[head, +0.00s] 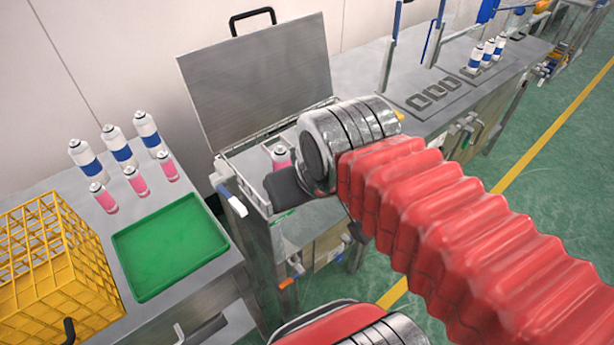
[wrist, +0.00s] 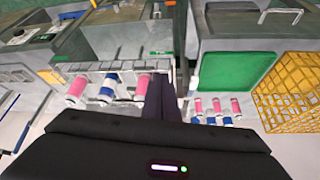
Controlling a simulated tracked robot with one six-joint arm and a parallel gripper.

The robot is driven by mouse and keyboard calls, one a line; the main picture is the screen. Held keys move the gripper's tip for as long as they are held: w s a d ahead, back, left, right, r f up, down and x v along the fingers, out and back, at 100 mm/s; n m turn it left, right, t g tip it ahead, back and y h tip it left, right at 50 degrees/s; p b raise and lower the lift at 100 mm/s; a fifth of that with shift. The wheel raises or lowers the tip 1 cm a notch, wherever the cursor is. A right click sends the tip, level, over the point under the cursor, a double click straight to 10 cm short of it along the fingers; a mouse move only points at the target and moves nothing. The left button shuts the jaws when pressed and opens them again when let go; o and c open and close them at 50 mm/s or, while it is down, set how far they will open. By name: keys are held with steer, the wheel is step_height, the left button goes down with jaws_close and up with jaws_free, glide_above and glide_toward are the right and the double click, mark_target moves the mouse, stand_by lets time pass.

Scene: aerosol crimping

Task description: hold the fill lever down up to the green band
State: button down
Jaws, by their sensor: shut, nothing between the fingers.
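A pale-ended lever (head: 231,199) sticks out at the left side of the open-lidded metal box (head: 252,192); I take it for the fill lever. A white bar beside the fingers in the wrist view (wrist: 193,86) looks like the same lever. My gripper (head: 288,189) is dark, shut and empty, at the front of the box, right of the lever. In the wrist view its fingers (wrist: 160,92) lie together, a little left of the white bar; I cannot tell if they touch. A small green patch (head: 283,214) shows under the gripper; I cannot tell if it is the band.
A pink can (head: 281,157) stands in the box; the wrist view shows pink and blue cans (wrist: 108,88) there. The raised lid (head: 255,85) stands behind. Left are a green tray (head: 168,245), a yellow crate (head: 50,262) and several cans (head: 118,146).

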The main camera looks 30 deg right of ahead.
step_height(320, 180, up, 8)
steer(key=shift+a+r, duration=0.15)
stand_by(0.3)
step_height(320, 180, down, 9)
stand_by(0.4)
steer(key=shift+s, duration=0.2)
